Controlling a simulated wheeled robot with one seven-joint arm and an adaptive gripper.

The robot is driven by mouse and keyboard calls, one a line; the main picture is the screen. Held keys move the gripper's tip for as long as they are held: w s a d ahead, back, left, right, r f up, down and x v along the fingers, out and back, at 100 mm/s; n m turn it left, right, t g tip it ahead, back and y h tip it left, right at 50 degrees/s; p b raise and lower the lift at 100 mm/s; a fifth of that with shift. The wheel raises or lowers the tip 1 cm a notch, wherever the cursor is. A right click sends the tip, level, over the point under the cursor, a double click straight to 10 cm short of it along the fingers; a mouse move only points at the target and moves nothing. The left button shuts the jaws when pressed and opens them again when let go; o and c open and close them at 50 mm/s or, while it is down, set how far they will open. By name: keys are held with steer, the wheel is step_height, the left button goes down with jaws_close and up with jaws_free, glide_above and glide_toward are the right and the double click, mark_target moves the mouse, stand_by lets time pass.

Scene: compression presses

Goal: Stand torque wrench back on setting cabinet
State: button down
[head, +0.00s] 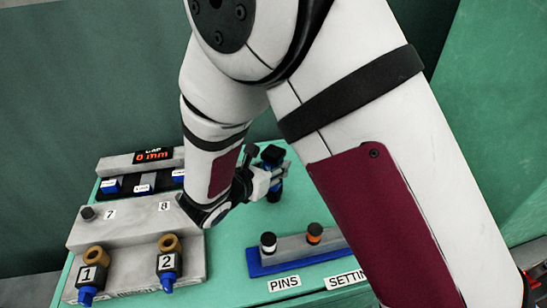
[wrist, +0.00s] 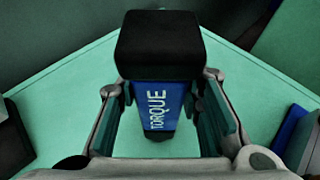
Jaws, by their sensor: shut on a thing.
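The torque wrench (wrist: 158,100) is blue with a white "TORQUE" label and a black block-shaped top. It sits between the two fingers of my gripper (wrist: 163,112) in the wrist view, and my gripper is shut on it. In the head view the wrench (head: 272,160) looks upright, with my gripper (head: 268,178) at its side. The setting cabinet (head: 225,250) has a green top, which lies below the wrench. I cannot tell whether the wrench's lower end touches the green top.
A grey block (head: 130,222) with parts tagged 1 and 2 stands at the left, a "0 mm" gauge (head: 152,156) behind it. A blue-based pin rack (head: 290,258) stands in front. Green top around the wrench is clear. My arm hides much of the right side.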

stand_by(0.3)
steer(key=c, duration=1.1)
jaws_free()
steer(key=shift+f, duration=0.1)
